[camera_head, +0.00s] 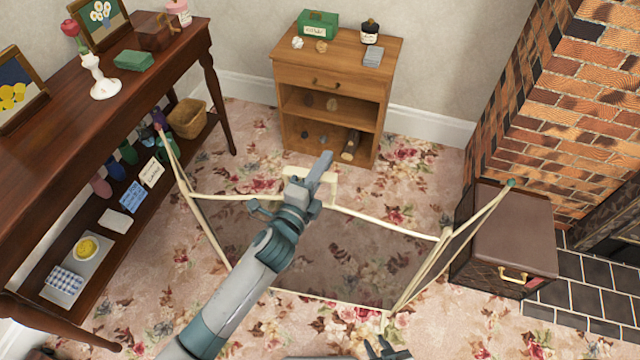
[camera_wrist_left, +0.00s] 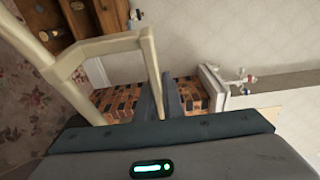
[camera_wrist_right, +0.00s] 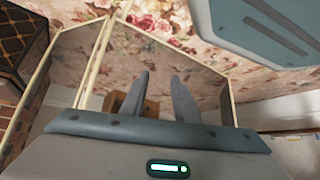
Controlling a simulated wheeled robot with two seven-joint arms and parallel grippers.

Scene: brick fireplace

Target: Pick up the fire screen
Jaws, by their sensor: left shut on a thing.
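The fire screen (camera_head: 385,229) has a cream frame, dark see-through mesh and folded side panels. It spans the middle of the floor in the head view; whether its base touches the carpet is unclear. My left gripper (camera_head: 318,180) is shut on its handle at the top middle. In the left wrist view the cream handle (camera_wrist_left: 98,47) runs to the left gripper's fingers (camera_wrist_left: 160,98). My right gripper (camera_head: 388,350) is low at the bottom edge, apart from the screen. Its fingers (camera_wrist_right: 160,95) are spread and empty in the right wrist view, where screen panels (camera_wrist_right: 80,50) show beyond.
A dark wooden table (camera_head: 165,75) stands at left, close to the screen's left panel. A small wooden cabinet (camera_head: 335,75) is behind. A brown chest (camera_head: 512,235) sits by the right panel, beside the brick fireplace (camera_head: 560,110). Flowered carpet lies in front.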

